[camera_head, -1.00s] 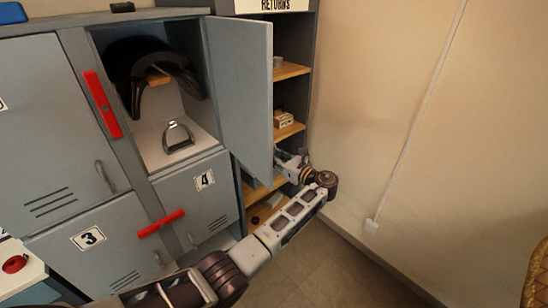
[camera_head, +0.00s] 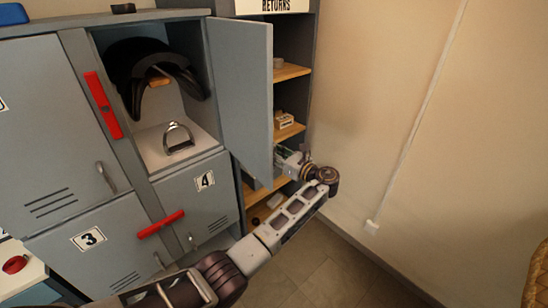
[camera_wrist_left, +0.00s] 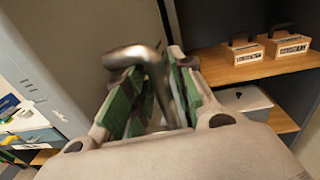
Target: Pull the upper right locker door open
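The upper right locker door (camera_head: 240,95) is grey and stands wide open, swung out toward me. Its compartment shows a black saddle (camera_head: 150,70) and a metal stirrup (camera_head: 178,138). My left gripper (camera_head: 288,160) is at the far side of the door near its lower free edge, partly hidden by it. In the left wrist view the metal door handle (camera_wrist_left: 138,57) lies between the two green-padded fingers (camera_wrist_left: 158,95). The fingers look apart, with a gap beside the handle bar. My right gripper is not in view.
A dark shelf unit with wooden shelves (camera_head: 290,72) stands behind the open door, with small wooden boxes (camera_wrist_left: 287,45). Red bars (camera_head: 103,104) lie across neighbouring locker edges. Locker door 4 (camera_head: 195,200) is shut below.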

